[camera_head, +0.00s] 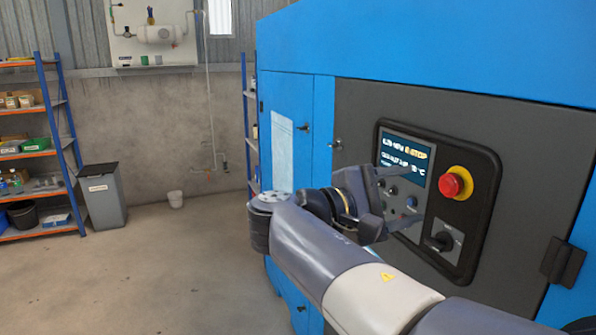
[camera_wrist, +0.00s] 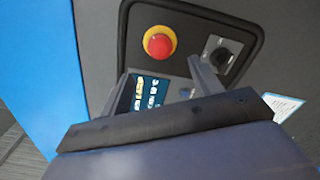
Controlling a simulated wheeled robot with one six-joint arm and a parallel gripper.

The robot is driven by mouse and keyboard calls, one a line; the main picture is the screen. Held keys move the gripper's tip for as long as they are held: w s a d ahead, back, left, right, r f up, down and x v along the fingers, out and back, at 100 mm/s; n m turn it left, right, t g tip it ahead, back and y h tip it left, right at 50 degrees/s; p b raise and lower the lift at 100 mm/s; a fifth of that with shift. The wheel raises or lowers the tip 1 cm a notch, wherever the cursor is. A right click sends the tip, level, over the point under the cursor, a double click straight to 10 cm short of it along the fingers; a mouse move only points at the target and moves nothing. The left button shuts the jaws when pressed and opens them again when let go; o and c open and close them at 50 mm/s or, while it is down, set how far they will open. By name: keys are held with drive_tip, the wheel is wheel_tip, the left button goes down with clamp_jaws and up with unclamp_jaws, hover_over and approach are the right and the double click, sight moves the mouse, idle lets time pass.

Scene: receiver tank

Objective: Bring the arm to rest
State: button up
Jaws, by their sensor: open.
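My arm (camera_head: 330,265) reaches out from the lower right, bent in front of the blue machine. My gripper (camera_head: 395,196) is in front of the machine's control panel, and its fingers partly cover the small buttons. In the wrist view my gripper (camera_wrist: 165,82) is open, with its two fingers apart and nothing between them. The lit display (camera_wrist: 150,92) shows between the fingers. I cannot tell whether a fingertip touches the panel.
The blue machine (camera_head: 420,45) fills the right side. Its panel has a red emergency knob (camera_head: 456,183) and a black rotary switch (camera_head: 440,241). A grey bin (camera_head: 103,196) and shelving (camera_head: 64,120) stand left; a white tank (camera_head: 160,33) hangs at the back. Open floor lies left of my arm.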

drive_tip(key=p+x, duration=0.1)
drive_tip(key=x, duration=0.8)
drive_tip(key=shift+d+r, duration=0.15)
drive_tip(key=shift+d, duration=0.15)
drive_tip(key=shift+a+r+n+p, duration=0.1)
drive_tip(key=shift+a+n+p, duration=0.05)
drive_tip(key=shift+n+p, duration=0.9)
drive_tip(key=n+p, duration=0.3)
drive_tip(key=shift+n, duration=0.25)
drive_tip(key=n+p, duration=0.3)
drive_tip(key=shift+n+p, duration=0.4)
drive_tip(key=b, duration=0.2)
approach(445, 184)
drive_tip(key=shift+s+a+f, duration=0.15)
drive_tip(key=shift+a+f, duration=0.15)
